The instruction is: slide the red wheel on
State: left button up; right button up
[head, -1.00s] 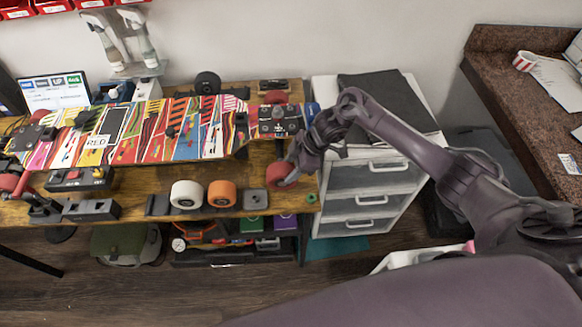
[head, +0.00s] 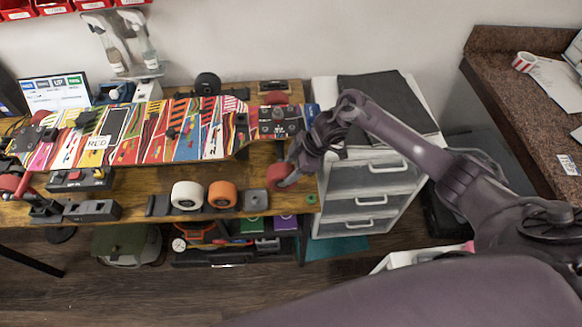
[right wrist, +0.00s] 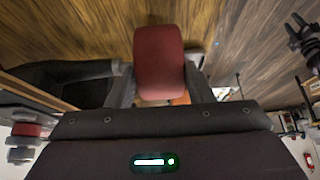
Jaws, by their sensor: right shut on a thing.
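The red wheel (head: 280,175) is at the right end of the bench front, right of the orange wheel; it also shows in the right wrist view (right wrist: 158,60). My right gripper (head: 287,175) is shut on it, with a finger on each side. I cannot tell whether the wheel still touches the bench. The colourful skateboard deck (head: 150,135) lies behind it, with a dark truck (head: 278,122) at its right end. Another red wheel (head: 275,97) shows at that truck's far side. The near axle end is hard to make out. My left gripper is not in view.
A white wheel (head: 187,195), an orange wheel (head: 222,194) and a grey block (head: 255,200) stand along the front edge, left of the held wheel. A green nut-like piece (head: 311,198) lies at the right corner. A white drawer unit (head: 370,180) stands to the right.

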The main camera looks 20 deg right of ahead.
jog(key=shift+w, duration=0.15)
jog(key=shift+w+d+b, duration=0.2)
jog(key=shift+w+b, duration=0.35)
jog(key=shift+b, duration=0.1)
jog(key=shift+w, duration=0.2)
jog(key=shift+r, duration=0.1)
dwell(0.6)
jog(key=shift+w+d, duration=0.1)
dwell(0.5)
jog(key=o, duration=1.1)
